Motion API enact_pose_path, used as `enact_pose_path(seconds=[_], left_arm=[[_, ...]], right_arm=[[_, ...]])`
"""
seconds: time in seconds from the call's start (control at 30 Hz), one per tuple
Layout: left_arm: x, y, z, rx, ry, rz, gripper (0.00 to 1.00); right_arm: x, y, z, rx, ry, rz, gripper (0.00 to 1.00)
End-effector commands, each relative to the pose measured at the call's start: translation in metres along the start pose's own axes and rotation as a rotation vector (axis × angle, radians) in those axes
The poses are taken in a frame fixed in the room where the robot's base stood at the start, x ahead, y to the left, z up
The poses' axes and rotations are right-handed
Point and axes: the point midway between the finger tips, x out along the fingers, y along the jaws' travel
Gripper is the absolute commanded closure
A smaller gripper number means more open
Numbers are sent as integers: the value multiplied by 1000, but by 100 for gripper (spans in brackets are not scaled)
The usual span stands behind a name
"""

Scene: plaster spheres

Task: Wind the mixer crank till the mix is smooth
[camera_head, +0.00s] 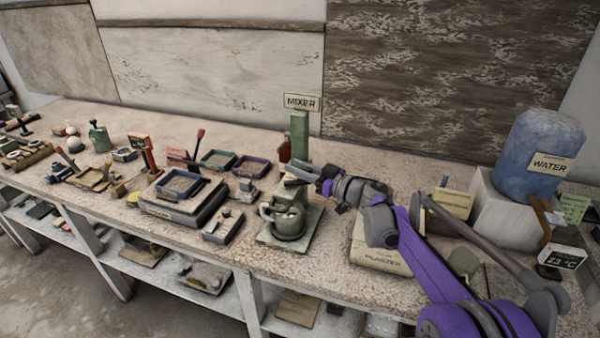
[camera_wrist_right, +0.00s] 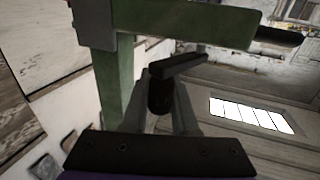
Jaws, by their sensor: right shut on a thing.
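The mixer (camera_head: 299,132) is a green column on a flat base, with a sign reading MIXER on top. A grey-green pot (camera_head: 287,222) with a handle stands on its base under my right gripper (camera_head: 300,172). In the right wrist view, the crank (camera_wrist_right: 184,67) is a dark bar with a black knob beside the green mixer frame (camera_wrist_right: 180,22). My right gripper (camera_wrist_right: 160,108) is shut on that knob. The mix inside the pot cannot be made out. My left gripper is not in view.
A blue water tank (camera_head: 540,140) stands on a pale block at the right. A box marked PLASTER (camera_head: 378,258) lies under my right arm. A scale (camera_head: 180,205) with a tray and several small tools fill the bench to the left.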

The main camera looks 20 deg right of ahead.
Motion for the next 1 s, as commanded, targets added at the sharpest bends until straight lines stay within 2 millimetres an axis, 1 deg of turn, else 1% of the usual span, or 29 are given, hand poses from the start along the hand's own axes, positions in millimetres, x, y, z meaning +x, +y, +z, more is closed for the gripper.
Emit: enact_pose_path(seconds=[0.03, 0.27, 0.6, 0.8, 1.0], left_arm=[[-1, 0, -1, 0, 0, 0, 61], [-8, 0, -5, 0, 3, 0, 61], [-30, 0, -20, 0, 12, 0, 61], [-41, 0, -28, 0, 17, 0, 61], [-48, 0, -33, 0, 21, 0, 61]], right_arm=[[2, 3, 0, -1, -1, -43, 100], [11, 3, -2, -1, -1, -263, 100], [23, 0, -3, -3, 0, -546, 100], [27, -2, -3, -2, 0, -652, 100], [28, -4, -2, -2, 0, -712, 100]])
